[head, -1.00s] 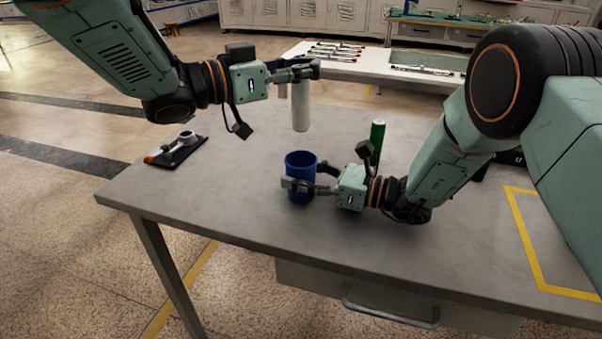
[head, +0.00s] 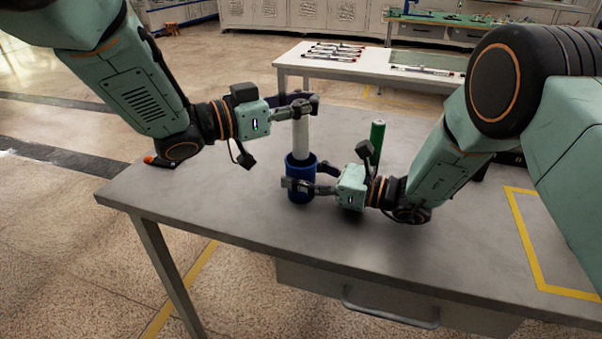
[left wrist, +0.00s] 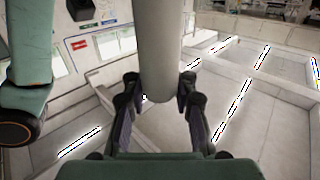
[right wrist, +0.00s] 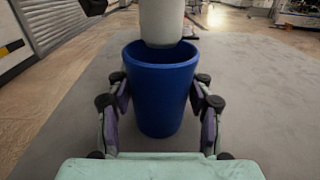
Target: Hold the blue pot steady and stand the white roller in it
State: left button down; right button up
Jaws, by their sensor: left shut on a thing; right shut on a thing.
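The blue pot (head: 300,191) stands upright on the grey table, and it also shows in the right wrist view (right wrist: 158,100). My right gripper (head: 307,179) is shut around the pot's sides. The white roller (head: 301,138) hangs upright above the pot, held near its top by my left gripper (head: 303,104), which is shut on it. In the right wrist view the roller's lower end (right wrist: 161,25) is at the pot's mouth, towards the far rim; its exact depth is hard to tell. The left wrist view shows the roller (left wrist: 164,50) between the fingers.
A green cylinder (head: 377,140) stands on the table (head: 240,215) behind my right gripper. An orange-tipped item (head: 149,159) is mostly hidden behind my left arm. A yellow-taped area (head: 528,240) marks the table's right. A white bench (head: 350,68) stands behind.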

pick_arm(q)
jog(key=shift+f, duration=0.45)
jog(key=c, duration=1)
grip_release()
jog(key=v, duration=1.2)
jog(key=shift+s, duration=0.1)
